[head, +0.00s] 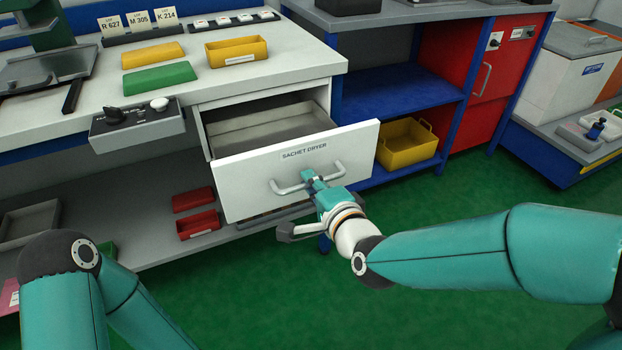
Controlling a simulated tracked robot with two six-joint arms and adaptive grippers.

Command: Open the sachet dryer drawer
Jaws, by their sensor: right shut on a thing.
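The sachet dryer drawer (245,185) is a white drawer under the bench, labelled "SACHET DRYER" on its front. It stands pulled out, and its grey inside (265,128) shows from above and looks empty. A grey bar handle (292,188) sits on its front. My right gripper (312,178) is at the middle of the handle and is shut on it; the fingers partly hide the bar. My left arm shows at the lower left, but its gripper is out of view.
A yellow tray (237,52), a yellow lid (153,55) and a green lid (160,78) lie on the bench top (310,62). A control box (140,125) hangs left of the drawer. Red bins (199,224) sit on the shelf below. Green floor is clear in front.

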